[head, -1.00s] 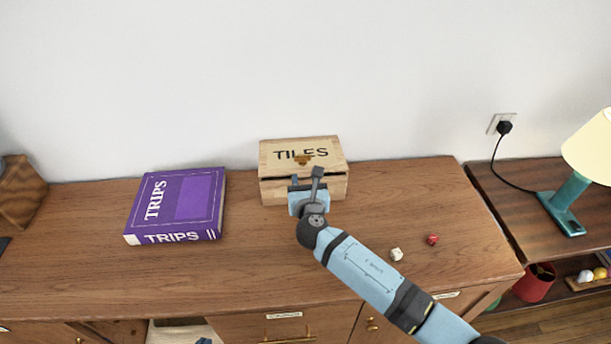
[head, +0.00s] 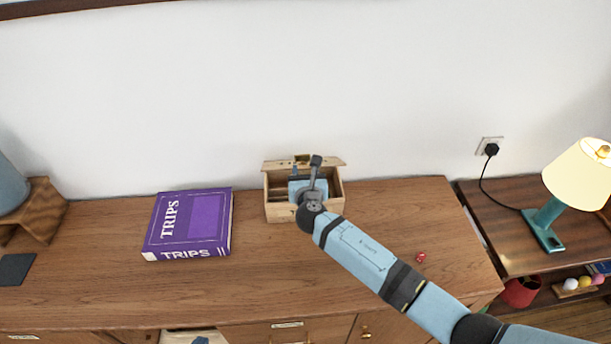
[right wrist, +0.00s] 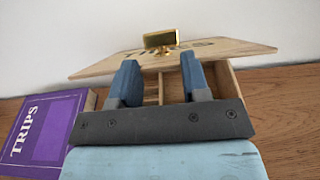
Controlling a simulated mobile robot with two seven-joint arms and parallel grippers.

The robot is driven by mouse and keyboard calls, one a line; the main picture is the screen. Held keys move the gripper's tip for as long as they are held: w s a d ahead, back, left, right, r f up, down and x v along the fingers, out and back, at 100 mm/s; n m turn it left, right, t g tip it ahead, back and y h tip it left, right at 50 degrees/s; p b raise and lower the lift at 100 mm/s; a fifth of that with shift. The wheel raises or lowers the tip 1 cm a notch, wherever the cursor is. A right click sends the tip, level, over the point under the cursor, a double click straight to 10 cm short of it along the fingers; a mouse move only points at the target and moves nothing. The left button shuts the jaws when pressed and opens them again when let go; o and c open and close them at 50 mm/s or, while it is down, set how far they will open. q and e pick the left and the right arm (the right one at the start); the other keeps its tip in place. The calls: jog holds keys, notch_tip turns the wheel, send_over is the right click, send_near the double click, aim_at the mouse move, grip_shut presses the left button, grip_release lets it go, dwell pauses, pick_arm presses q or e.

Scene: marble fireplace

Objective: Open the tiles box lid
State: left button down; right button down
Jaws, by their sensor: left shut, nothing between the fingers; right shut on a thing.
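The wooden tiles box (head: 280,213) stands at the back of the wooden cabinet top, near the wall. Its lid (head: 334,163) is raised and tilted back, and the box's divided inside shows. My right gripper (head: 305,172) is over the box at the lid and hides part of the inside. In the right wrist view its two blue fingers (right wrist: 159,68) are apart, just below the lid's brass clasp (right wrist: 160,39); the contact with the lid is not clear. A small blue part at the bottom edge of the head view seems to be my left gripper (head: 200,341), mostly cut off.
A purple TRIPS book (head: 195,220) lies left of the box. A red die (head: 421,257) lies right of my right arm. A lamp (head: 548,220) stands on the lower side table. The cabinet top between book and box is clear.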

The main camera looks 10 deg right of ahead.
jog(key=shift+w+r, duration=0.2)
jog(key=shift+r, duration=0.1)
